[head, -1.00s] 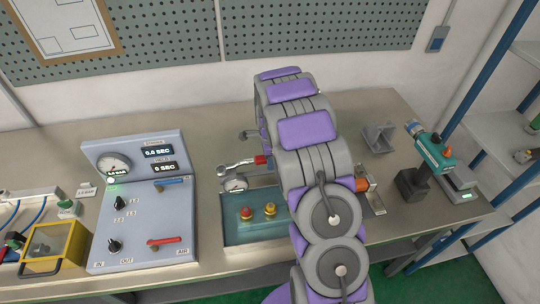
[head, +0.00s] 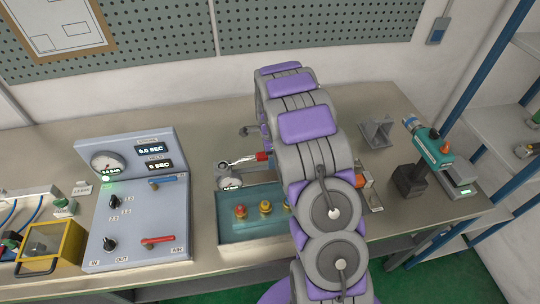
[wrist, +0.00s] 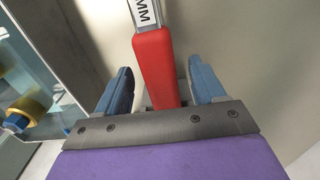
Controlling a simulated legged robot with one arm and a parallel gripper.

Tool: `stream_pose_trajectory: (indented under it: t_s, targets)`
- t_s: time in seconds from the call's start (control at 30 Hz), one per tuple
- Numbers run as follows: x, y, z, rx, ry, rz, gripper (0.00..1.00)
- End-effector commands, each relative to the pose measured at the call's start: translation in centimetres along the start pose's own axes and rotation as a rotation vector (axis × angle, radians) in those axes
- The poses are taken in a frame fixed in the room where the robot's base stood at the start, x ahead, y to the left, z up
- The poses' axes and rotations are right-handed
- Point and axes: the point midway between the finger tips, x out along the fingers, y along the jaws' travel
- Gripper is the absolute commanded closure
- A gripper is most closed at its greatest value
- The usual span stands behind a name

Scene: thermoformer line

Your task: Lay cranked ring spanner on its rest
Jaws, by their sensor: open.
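The cranked ring spanner shows in the head view as a silver ring end (head: 237,162) with a red handle part (head: 261,156), behind the teal tray; the rest of it is hidden by my arm. In the wrist view a red handle (wrist: 155,65) with a white lettered label lies between the two blue fingers. My gripper (wrist: 160,78) is open, with a finger on each side of the handle and visible gaps. My arm hides the gripper in the head view. I cannot tell which thing is the spanner's rest.
A teal tray (head: 228,229) with several red and yellow fittings stands in front, a round gauge (head: 229,184) behind it. A grey control console (head: 135,205) is on the left. A grey bracket (head: 377,132) and a teal tool (head: 432,148) stand right. Bare bench lies behind.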

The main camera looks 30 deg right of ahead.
Motion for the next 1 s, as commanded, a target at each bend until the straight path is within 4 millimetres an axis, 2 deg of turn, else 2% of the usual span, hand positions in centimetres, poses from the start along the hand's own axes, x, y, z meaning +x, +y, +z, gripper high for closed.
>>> stream_pose_trajectory:
  t_s: [0.17,0.6,0.7,0.83,1.0]
  targets:
    - [-2.8,-0.2,0.0,0.000,0.001,-0.009,0.31]
    - [-12.5,-0.2,0.2,0.001,0.002,-0.007,0.31]
    - [-14.2,-0.1,0.3,0.000,0.002,-0.005,0.31]
    - [-15.8,-0.1,0.3,0.000,0.002,-0.002,0.31]
    - [-16.8,0.0,0.3,0.001,0.003,0.002,0.31]
